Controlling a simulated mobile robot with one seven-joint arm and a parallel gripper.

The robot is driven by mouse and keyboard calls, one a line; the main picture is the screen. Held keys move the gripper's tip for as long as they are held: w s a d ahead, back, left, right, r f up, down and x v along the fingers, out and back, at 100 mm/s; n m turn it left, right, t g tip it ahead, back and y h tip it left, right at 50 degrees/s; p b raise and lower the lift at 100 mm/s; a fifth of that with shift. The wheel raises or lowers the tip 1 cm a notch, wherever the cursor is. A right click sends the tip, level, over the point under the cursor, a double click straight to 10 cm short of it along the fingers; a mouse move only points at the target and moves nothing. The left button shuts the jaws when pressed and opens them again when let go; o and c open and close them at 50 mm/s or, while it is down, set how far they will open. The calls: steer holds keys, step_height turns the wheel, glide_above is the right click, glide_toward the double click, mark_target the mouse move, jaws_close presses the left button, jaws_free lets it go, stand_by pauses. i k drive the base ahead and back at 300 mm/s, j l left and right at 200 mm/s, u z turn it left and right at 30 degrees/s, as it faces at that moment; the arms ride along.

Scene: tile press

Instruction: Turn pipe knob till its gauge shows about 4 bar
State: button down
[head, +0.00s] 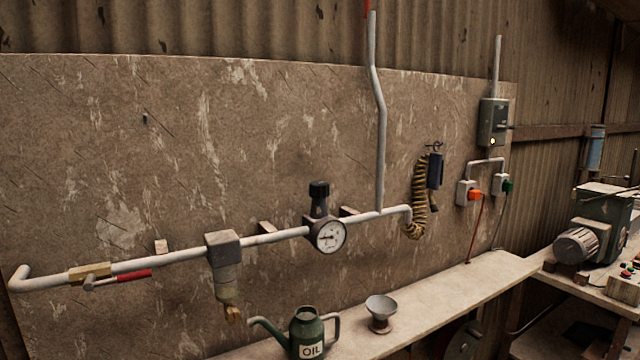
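The black pipe knob (319,190) stands upright on top of the regulator on the pale pipe (275,236) along the wall. The round white gauge (331,236) sits just below the knob and faces out. Its dark needle points roughly to the left, but the numbers are too small to read. My gripper is not in view, and nothing touches the knob.
A red-handled valve (120,278) and a filter unit (223,262) are on the pipe left of the gauge. A green oil can (307,335) and a grey funnel (381,310) stand on the bench (455,290) below. A coiled hose (418,195) hangs to the right.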

mark_target(318, 189)
steer(key=i+l+u, duration=0.4)
steer(key=l, duration=0.2)
steer(key=i+l, duration=0.35)
steer(key=i, duration=0.05)
